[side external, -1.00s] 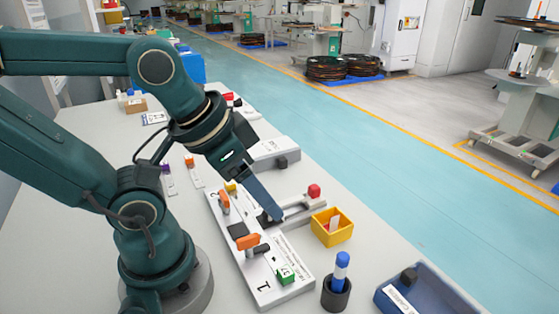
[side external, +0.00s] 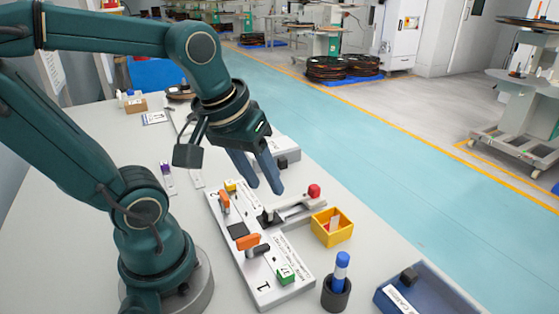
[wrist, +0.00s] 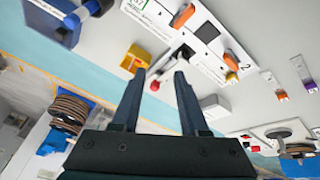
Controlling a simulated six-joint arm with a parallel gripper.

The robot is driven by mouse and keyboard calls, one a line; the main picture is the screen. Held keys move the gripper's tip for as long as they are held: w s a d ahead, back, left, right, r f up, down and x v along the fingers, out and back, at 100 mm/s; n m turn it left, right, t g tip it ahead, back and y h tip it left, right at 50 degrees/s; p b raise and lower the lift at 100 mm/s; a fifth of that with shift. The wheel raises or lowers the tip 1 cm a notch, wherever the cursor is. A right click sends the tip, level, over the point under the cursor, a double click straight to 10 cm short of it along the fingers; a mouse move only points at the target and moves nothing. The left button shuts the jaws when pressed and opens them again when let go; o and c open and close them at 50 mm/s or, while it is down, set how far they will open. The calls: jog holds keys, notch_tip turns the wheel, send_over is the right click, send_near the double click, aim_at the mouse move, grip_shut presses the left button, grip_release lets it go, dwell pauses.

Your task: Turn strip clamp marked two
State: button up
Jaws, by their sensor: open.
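The white station board (side external: 270,282) lies on the table, with a "1" at its near end and a "2" at its far end. The strip clamp marked two has an orange handle (side external: 224,202) at the far end; it also shows in the wrist view (wrist: 231,62). The clamp by the "1" has another orange handle (side external: 247,242), lying across the board. My gripper (side external: 262,187) is open and empty, raised above the far part of the board, to the right of clamp two. Its two fingers show apart in the wrist view (wrist: 160,75).
A lever with a red knob (side external: 314,191) stands right of the board. A yellow bin (side external: 332,228), a blue marker (side external: 341,268) in a black cup and a blue tray (side external: 425,295) line the near right.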

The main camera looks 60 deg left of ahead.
jog(key=a+f+n+g, duration=0.2)
jog(key=a+n+g, duration=0.1)
jog(key=a+n, duration=0.4)
jog(key=n+g, duration=0.1)
jog(key=n, duration=0.3)
send_over(224, 195)
notch_tip(224, 195, down, 3)
jog(key=shift+w+d+f+h, duration=0.1)
jog(key=shift+w+h, duration=0.05)
jog(key=shift+h, duration=0.25)
jog(key=shift+f, duration=0.1)
jog(key=shift+s+f, duration=0.2)
jog(key=shift+f, duration=2.3)
grip_shut()
